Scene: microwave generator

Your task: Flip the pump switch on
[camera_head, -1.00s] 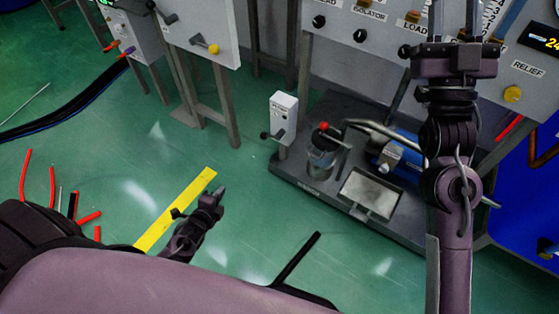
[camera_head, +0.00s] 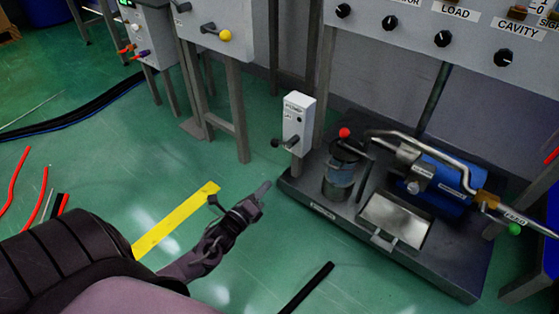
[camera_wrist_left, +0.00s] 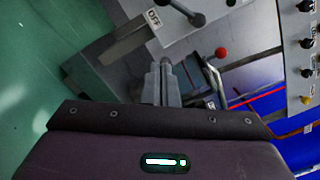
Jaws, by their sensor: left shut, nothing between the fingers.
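The pump switch is a small pale grey box (camera_head: 299,112) labelled PUMP, on a post at the pump base's left corner. Its dark lever (camera_head: 288,142) sticks out to the left from the lower part of the box. In the left wrist view the lever (camera_wrist_left: 186,13) shows at the top, beside a label reading OFF (camera_wrist_left: 153,18). My left gripper (camera_head: 265,187) is shut and empty, below and left of the switch box, apart from the lever. Its closed fingers (camera_wrist_left: 164,65) point toward the switch in the wrist view. My right gripper is out of view.
The dark pump base (camera_head: 345,220) carries a glass jar (camera_head: 339,180), a red-knobbed lever (camera_head: 345,132), a metal tray (camera_head: 395,220) and a blue motor (camera_head: 440,185). A control panel (camera_head: 425,60) stands behind. A yellow strip (camera_head: 175,222) and green floor lie left.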

